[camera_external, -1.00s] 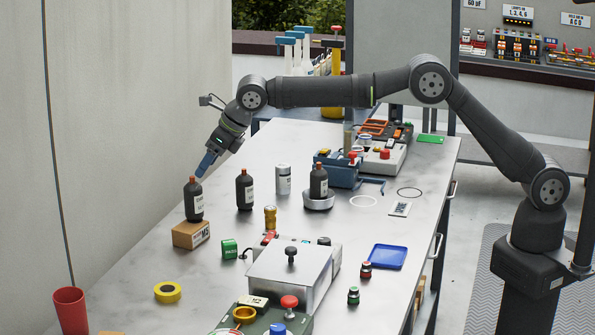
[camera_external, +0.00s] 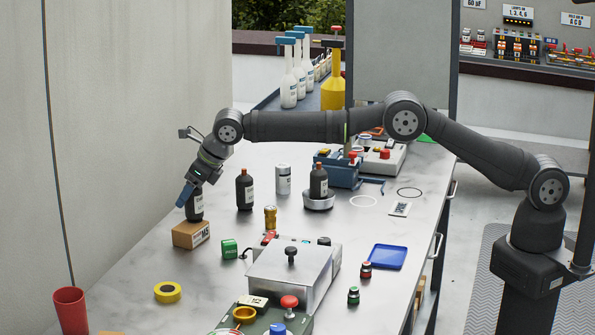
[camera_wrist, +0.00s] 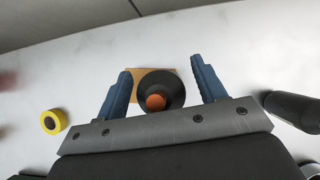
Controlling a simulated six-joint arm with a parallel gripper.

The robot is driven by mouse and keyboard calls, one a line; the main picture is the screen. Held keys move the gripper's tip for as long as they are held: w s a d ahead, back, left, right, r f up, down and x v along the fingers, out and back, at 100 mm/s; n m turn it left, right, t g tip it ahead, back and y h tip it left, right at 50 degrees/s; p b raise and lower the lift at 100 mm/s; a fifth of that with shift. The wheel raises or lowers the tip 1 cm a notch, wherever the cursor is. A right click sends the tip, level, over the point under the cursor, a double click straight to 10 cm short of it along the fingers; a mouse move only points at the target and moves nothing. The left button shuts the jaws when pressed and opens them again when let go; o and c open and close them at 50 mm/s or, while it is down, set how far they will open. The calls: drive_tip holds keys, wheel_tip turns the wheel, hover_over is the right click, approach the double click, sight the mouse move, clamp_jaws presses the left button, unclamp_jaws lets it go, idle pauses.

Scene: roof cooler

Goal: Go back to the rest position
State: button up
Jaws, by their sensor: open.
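My gripper (camera_external: 187,193) is at the left end of the reach, pointing down, at a dark bottle (camera_external: 195,212) that stands upright on a cardboard box (camera_external: 190,234). In the wrist view my two blue fingers (camera_wrist: 163,88) are spread apart, with the bottle's orange-brown cap (camera_wrist: 156,102) between them and a gap on each side. The box (camera_wrist: 137,76) shows partly behind the bottle. In the outside view my fingers hide the bottle's upper part.
A second dark bottle (camera_external: 245,190) and a pale can (camera_external: 283,180) stand to the right. Yellow tape (camera_external: 168,292) and a red cup (camera_external: 70,310) are nearer. A metal-lidded box (camera_external: 290,275) fills the front middle. A wall is on the left.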

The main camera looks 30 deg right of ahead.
wheel_tip(320, 180, up, 8)
drive_tip(key=shift+f, duration=0.2)
drive_tip(key=shift+d+r, duration=0.2)
drive_tip(key=shift+r, duration=0.1)
drive_tip(key=shift+d+r, duration=0.4)
drive_tip(key=shift+d, duration=0.3)
drive_tip(key=s+d, duration=0.4)
drive_tip(key=d, duration=0.7)
drive_tip(key=s+d+f, duration=0.1)
drive_tip(key=s+d, duration=0.4)
drive_tip(key=d, duration=0.5)
drive_tip(key=s+d+m, duration=0.1)
drive_tip(key=s+d, duration=0.3)
drive_tip(key=d, duration=0.7)
drive_tip(key=shift+s+d+f, duration=0.15)
drive_tip(key=shift+d, duration=0.2)
